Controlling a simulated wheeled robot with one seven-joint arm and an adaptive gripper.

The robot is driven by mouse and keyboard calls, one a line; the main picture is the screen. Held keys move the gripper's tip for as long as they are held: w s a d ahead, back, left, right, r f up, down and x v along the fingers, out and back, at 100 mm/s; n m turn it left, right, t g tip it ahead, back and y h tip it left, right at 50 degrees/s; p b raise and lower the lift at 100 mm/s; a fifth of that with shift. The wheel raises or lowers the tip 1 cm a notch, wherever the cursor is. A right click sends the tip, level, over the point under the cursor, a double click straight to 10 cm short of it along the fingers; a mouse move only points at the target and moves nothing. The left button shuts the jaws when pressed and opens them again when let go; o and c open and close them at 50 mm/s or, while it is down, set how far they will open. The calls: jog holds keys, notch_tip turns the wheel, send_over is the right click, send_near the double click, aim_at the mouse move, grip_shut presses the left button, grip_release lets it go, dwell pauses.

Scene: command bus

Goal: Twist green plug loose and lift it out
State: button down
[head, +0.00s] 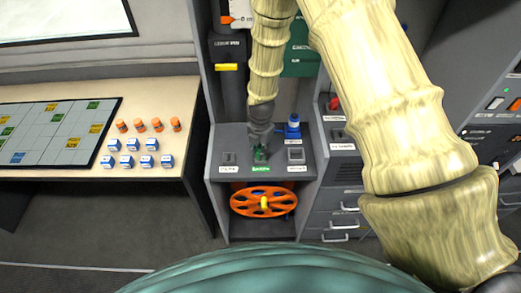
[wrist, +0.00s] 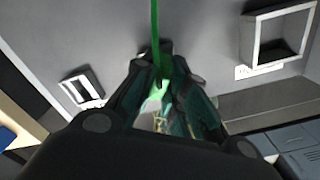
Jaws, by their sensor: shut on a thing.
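The green plug (head: 260,155) stands at the middle of the grey console shelf (head: 235,140), behind a green label. My gripper (head: 258,143) points down from above and is shut on it. In the wrist view the fingers of my gripper (wrist: 160,78) close around the green plug (wrist: 157,92), and they hide much of it. A thin green strip runs from it to the top of that view. I cannot tell whether the plug is seated in or clear of its socket.
A square socket (head: 228,158) lies left of the plug and another (head: 295,155) lies right. A blue plug (head: 293,127) stands close behind on the right. An orange wheel (head: 263,202) is below the shelf. A desk with orange pieces (head: 139,125) and blue blocks (head: 127,161) is left.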

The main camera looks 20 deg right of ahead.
jog(key=shift+n, duration=0.7)
jog(key=shift+n+p, duration=0.35)
jog(key=shift+n, duration=1.65)
jog(key=shift+n+p, duration=0.55)
jog(key=shift+n, duration=0.45)
jog(key=shift+r+p, duration=0.8)
jog(key=shift+r, duration=0.3)
jog(key=shift+r+p, duration=2.1)
jog(key=shift+r, duration=0.8)
